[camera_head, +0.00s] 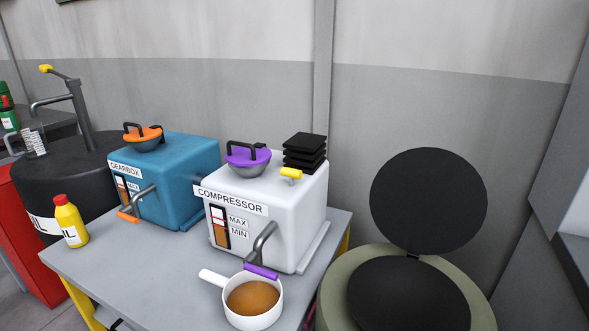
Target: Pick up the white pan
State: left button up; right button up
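The white pan (262,319) stands upright on the grey table near its front edge. It holds brown liquid (252,298). Its white handle (213,278) points to the upper left. The pan sits in front of the white compressor box (285,201), below that box's grey spout and purple lever (261,271). Neither of my grippers shows in this view.
A blue gearbox box (185,175) stands left of the compressor. A yellow bottle (69,222) stands at the table's (130,280) left end. An olive drum (335,286) with a raised black lid (428,200) is close on the right. The front left tabletop is clear.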

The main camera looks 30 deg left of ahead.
aim_at(252, 302)
jog(key=u, duration=1.4)
jog(key=j+z, duration=0.4)
jog(key=i+j+z, duration=0.1)
jog(key=z, duration=0.3)
jog(key=j+z, duration=0.4)
jog(key=k+j+z, duration=0.1)
jog(key=j+z, duration=0.15)
jog(key=z, duration=0.15)
